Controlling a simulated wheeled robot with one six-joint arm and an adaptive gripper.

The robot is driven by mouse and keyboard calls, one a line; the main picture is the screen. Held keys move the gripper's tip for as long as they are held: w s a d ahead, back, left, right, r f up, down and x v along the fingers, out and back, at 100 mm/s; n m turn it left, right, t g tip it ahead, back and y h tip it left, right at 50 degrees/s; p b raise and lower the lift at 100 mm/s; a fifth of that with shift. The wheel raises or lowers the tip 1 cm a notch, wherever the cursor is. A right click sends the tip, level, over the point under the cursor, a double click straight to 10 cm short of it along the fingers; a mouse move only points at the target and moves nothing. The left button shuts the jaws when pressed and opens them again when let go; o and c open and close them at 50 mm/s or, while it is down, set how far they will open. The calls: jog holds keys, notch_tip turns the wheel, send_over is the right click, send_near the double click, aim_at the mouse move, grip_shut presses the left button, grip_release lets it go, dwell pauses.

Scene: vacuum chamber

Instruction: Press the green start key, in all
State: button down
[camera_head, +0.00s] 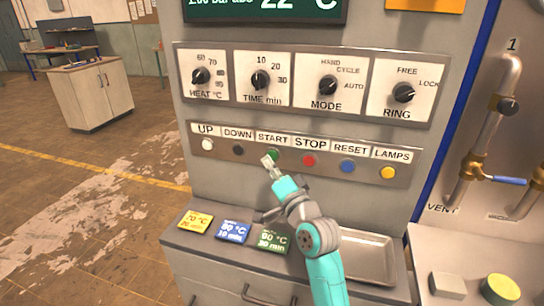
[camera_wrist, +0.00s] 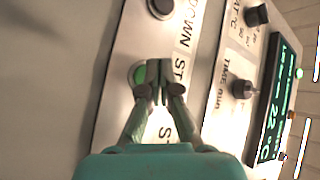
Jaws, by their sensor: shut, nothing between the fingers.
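The green start key (camera_head: 273,154) sits under the START label in the row of keys on the grey cabinet. In the wrist view the green key (camera_wrist: 139,75) shows just beside the fingertips, partly covered by them. My gripper (camera_head: 267,161) is shut and empty, its tips at the lower left of the green key in the head view. In the wrist view my gripper (camera_wrist: 156,72) points at the key strip. Whether the tips touch the key cannot be told.
To the left on the strip are a white UP key (camera_head: 207,144) and a dark DOWN key (camera_head: 238,150). To the right are the red STOP key (camera_head: 308,160), blue RESET key (camera_head: 347,165) and yellow LAMPS key (camera_head: 388,172). Below are coloured cards and a metal tray (camera_head: 365,258).

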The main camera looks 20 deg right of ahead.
jog(key=shift+w+d, duration=0.1)
dwell(0.6)
jog(key=shift+w+d, duration=0.2)
jog(key=shift+w, duration=0.05)
jog(key=shift+w+d, duration=0.2)
jog(key=shift+w, duration=0.15)
dwell(0.8)
jog(key=shift+s, duration=0.1)
dwell(0.3)
jog(key=shift+s+a, duration=0.5)
jog(key=shift+s, duration=0.1)
jog(key=s+a, duration=0.1)
jog(key=s, duration=0.1)
jog(key=s+a, duration=0.2)
dwell(0.5)
dwell(0.6)
